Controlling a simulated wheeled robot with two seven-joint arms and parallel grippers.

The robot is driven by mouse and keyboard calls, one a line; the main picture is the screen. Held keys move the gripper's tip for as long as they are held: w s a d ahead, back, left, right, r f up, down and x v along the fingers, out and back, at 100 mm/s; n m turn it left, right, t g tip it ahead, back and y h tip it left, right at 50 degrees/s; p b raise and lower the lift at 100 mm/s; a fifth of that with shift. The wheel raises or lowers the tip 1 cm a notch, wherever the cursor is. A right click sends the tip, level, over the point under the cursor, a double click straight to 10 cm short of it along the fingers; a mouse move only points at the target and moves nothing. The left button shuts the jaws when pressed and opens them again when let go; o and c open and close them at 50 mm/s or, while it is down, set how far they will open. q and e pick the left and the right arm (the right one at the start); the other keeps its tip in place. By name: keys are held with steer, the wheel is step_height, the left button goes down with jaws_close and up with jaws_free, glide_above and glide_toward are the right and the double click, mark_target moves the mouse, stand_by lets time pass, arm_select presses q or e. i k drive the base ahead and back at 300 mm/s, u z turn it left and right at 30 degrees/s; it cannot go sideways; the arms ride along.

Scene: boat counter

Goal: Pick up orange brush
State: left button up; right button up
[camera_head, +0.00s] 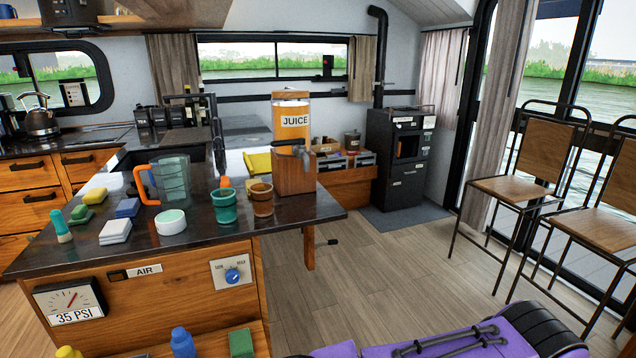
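A small orange piece (224,182) shows just behind the rim of the teal cup (224,208) on the dark counter. It may be the orange brush; the cup hides its lower part, and I cannot tell whether it stands in or behind the cup. A teal brush-like item (62,228) stands at the counter's left edge. Neither of my grippers is in view.
A purple object (480,345) lies at the bottom edge.

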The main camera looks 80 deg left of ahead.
mark_target(225, 183)
steer(key=u, duration=3.8)
steer(key=i, duration=0.25)
steer(key=u, duration=0.05)
